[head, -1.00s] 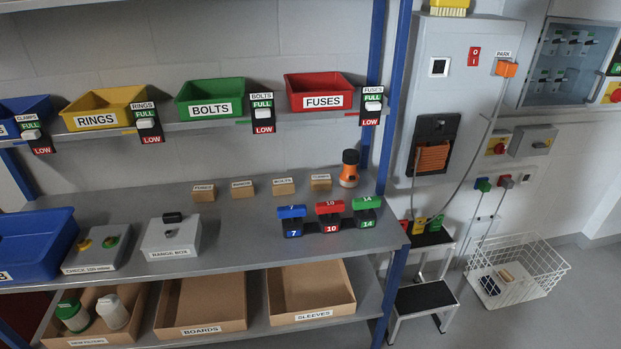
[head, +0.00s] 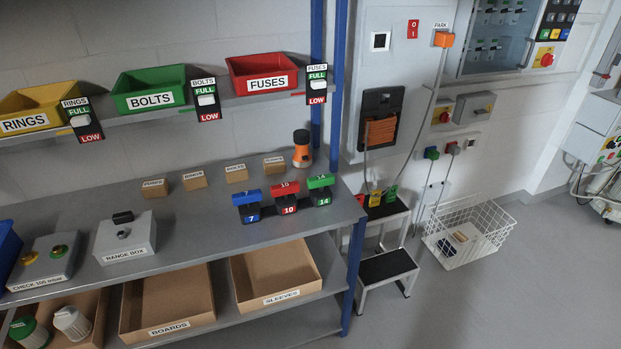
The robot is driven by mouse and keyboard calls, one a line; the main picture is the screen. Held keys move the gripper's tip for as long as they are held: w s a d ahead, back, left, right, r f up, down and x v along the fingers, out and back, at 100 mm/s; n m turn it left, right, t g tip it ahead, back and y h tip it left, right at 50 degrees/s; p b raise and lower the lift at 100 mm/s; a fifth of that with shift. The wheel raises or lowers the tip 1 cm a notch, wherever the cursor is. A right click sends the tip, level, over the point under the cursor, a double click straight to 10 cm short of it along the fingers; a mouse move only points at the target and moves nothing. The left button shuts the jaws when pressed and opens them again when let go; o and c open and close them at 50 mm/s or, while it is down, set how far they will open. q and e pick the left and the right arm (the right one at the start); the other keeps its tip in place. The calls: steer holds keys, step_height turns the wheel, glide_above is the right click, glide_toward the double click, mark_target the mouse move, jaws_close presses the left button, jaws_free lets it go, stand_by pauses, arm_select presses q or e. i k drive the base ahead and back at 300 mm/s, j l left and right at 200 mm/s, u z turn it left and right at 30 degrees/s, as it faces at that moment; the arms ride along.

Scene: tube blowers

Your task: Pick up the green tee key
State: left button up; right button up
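The green tee key (head: 321,181), marked 14, stands at the right end of a row of three tee keys on the grey workbench shelf. Its green crossbar is on top, above a dark stand (head: 322,199) with a green 14 label. The red tee key (head: 285,188), marked 10, is just left of it. The blue tee key (head: 247,196), marked 7, is at the left end. Neither of my grippers is in view.
An orange and black bottle-like item (head: 301,150) stands behind the keys. Several small labelled blocks (head: 195,180) line the shelf. The range box (head: 124,240) is to the left. A blue post (head: 353,275) edges the shelf; a step stool (head: 388,266) and wire basket (head: 468,232) stand right of it.

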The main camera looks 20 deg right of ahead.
mark_target(320, 181)
steer(key=i+j+z, duration=0.2)
steer(key=i, duration=0.25)
steer(key=i+j+z, duration=0.2)
steer(key=i+j, duration=0.1)
steer(key=i, duration=0.1)
